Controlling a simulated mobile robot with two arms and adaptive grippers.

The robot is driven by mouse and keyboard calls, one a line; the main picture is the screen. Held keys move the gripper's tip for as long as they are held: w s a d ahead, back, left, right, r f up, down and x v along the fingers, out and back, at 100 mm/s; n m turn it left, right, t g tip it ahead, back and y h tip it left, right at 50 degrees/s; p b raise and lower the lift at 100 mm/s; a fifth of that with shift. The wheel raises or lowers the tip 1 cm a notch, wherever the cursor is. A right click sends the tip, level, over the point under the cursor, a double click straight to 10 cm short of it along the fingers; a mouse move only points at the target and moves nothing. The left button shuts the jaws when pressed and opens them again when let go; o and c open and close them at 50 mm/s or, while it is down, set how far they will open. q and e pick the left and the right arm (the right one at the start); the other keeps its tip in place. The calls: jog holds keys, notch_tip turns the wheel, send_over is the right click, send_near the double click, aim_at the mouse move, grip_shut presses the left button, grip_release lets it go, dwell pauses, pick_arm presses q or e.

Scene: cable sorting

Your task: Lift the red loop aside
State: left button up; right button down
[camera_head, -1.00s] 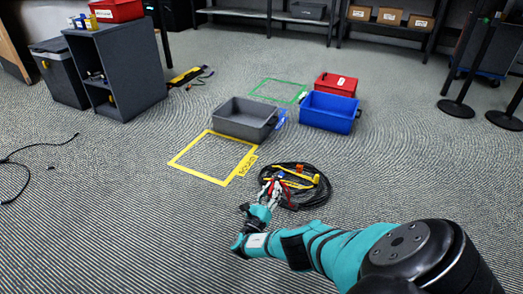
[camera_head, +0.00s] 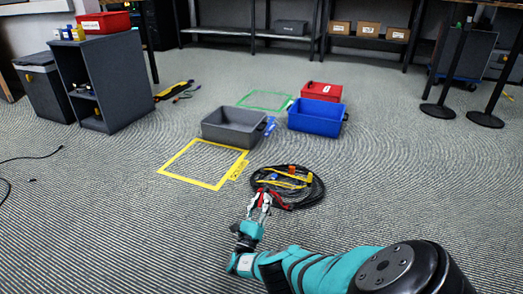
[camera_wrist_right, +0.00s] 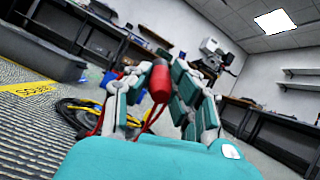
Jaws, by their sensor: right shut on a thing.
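My right gripper (camera_head: 261,203) is shut on the red loop (camera_head: 257,192) at the near left edge of a cable coil. In the right wrist view the red connector (camera_wrist_right: 160,82) sits between the fingers (camera_wrist_right: 155,95), with red cable hanging down on both sides. The coil is a black cable bundle (camera_head: 314,190) on the floor with yellow cable (camera_head: 285,183) and small orange and blue parts across it. Whether the red loop still touches the coil is hard to tell. My left gripper is not in view.
A yellow floor outline (camera_head: 183,176) lies left of the coil. A grey bin (camera_head: 228,135), a blue bin (camera_head: 315,122) and a red box (camera_head: 321,91) stand behind it. A green outline (camera_head: 262,108) is farther back. Open carpet lies to the left.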

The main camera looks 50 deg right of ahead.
jog(key=shift+s+f, duration=0.15)
jog(key=c, duration=1.2)
grip_release()
jog(key=shift+a, duration=0.1)
jog(key=shift+s+a+f, duration=0.25)
jog(key=shift+a+f, duration=0.1)
jog(key=shift+a, duration=0.5)
jog(key=shift+s+a, duration=0.65)
jog(key=shift+a, duration=1.1)
jog(key=shift+s+a, duration=0.65)
jog(key=shift+a, duration=1.1)
jog(key=shift+s+a, duration=0.65)
jog(key=shift+a, duration=1.1)
